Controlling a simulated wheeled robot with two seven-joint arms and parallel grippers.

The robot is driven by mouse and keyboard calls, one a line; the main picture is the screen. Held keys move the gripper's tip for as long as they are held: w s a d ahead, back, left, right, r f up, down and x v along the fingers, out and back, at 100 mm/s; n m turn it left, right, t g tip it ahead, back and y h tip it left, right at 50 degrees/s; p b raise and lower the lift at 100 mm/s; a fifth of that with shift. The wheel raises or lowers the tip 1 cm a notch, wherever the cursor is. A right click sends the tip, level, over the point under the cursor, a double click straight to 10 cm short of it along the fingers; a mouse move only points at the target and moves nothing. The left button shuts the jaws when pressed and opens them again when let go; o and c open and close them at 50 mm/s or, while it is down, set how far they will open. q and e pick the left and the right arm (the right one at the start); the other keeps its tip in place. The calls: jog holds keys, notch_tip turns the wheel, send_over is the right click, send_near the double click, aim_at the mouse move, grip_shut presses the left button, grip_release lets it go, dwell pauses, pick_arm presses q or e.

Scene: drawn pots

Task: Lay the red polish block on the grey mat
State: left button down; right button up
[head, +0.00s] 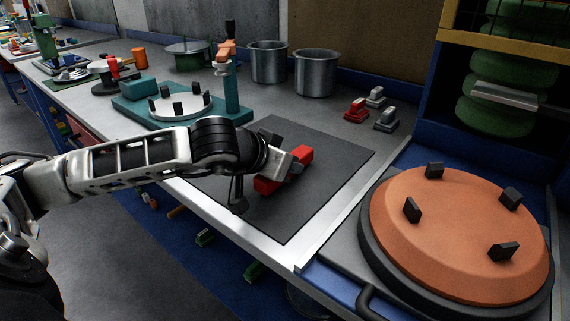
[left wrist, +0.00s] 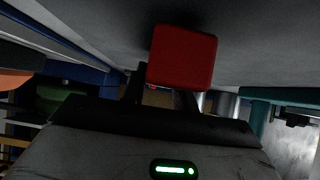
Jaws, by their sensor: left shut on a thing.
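The red polish block (head: 304,156) is at the tip of my left gripper (head: 285,170), over the dark grey mat (head: 340,162) in the head view. The gripper is shut on it, and the gripper hides the block's middle. In the left wrist view the red block (left wrist: 183,57) fills the space at the fingertips (left wrist: 165,95), close to a grey surface. I cannot tell whether the block touches the mat. My right gripper is not in view.
An orange disc (head: 450,230) with black pegs stands at the right. A teal fixture (head: 150,112) with a white disc is left of the mat. Metal pots (head: 316,73) and small red and grey blocks (head: 356,110) stand behind. The mat's right part is clear.

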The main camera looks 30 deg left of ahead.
pick_arm(q)
jog(key=shift+f, duration=0.3)
